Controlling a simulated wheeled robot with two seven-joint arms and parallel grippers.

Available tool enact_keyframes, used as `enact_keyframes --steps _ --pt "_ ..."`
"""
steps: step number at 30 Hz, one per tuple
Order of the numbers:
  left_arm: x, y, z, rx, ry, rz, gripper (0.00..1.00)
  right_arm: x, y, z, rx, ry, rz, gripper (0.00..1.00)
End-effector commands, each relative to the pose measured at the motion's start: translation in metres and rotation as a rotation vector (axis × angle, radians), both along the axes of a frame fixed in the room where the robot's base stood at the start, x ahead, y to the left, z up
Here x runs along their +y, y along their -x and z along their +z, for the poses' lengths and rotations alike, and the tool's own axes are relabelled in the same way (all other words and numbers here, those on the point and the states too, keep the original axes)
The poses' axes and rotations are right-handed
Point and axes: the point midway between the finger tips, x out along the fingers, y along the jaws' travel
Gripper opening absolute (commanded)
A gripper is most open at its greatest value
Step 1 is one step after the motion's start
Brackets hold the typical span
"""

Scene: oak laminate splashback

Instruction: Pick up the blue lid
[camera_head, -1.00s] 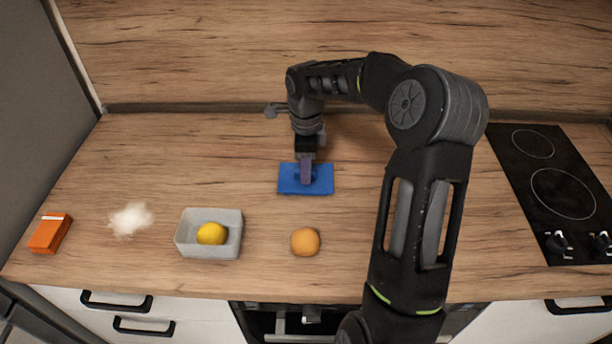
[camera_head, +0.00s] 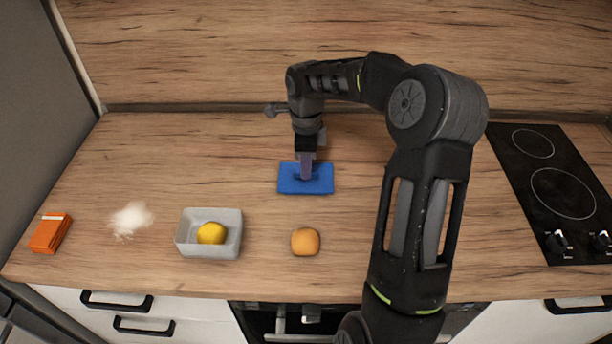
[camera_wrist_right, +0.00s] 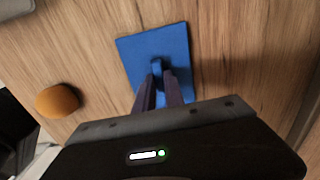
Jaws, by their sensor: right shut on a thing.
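The blue lid (camera_head: 321,185) is a flat rectangle with a raised handle in its middle. It lies at the middle of the wooden worktop, or very close above it; I cannot tell which. My right gripper (camera_head: 305,172) points down at its centre and is shut on the lid's handle. In the right wrist view the lid (camera_wrist_right: 174,42) shows beyond the two fingers, and the gripper's fingertips (camera_wrist_right: 157,78) are at the blue handle. The fingers hide part of the handle. My left gripper is not in view.
A grey open box (camera_head: 188,243) with a yellow lemon (camera_head: 211,233) inside stands front left of the lid. A white fluffy patch (camera_head: 130,219) and an orange packet (camera_head: 50,233) are further left. A black hob (camera_head: 545,165) is at right.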

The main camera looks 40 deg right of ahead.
Motion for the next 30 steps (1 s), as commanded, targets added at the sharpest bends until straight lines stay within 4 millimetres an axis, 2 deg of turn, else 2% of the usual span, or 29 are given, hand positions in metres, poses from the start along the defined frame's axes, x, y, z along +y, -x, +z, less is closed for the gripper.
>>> enact_keyframes --steps 7,11,14,24,30 --pt "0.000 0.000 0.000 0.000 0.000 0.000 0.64 0.000 0.000 0.001 0.000 0.000 0.000 0.00" --pt "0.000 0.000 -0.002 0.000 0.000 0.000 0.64 0.000 -0.001 0.008 -0.002 0.001 0.001 0.00" --pt "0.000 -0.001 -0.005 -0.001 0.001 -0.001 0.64 0.000 -0.001 0.020 -0.004 0.002 0.000 0.00" --pt "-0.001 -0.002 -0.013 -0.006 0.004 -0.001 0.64 0.000 -0.001 0.084 -0.004 0.000 0.000 0.00" --pt "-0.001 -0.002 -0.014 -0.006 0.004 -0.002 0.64 0.000 0.000 0.100 -0.001 0.000 0.000 0.00"
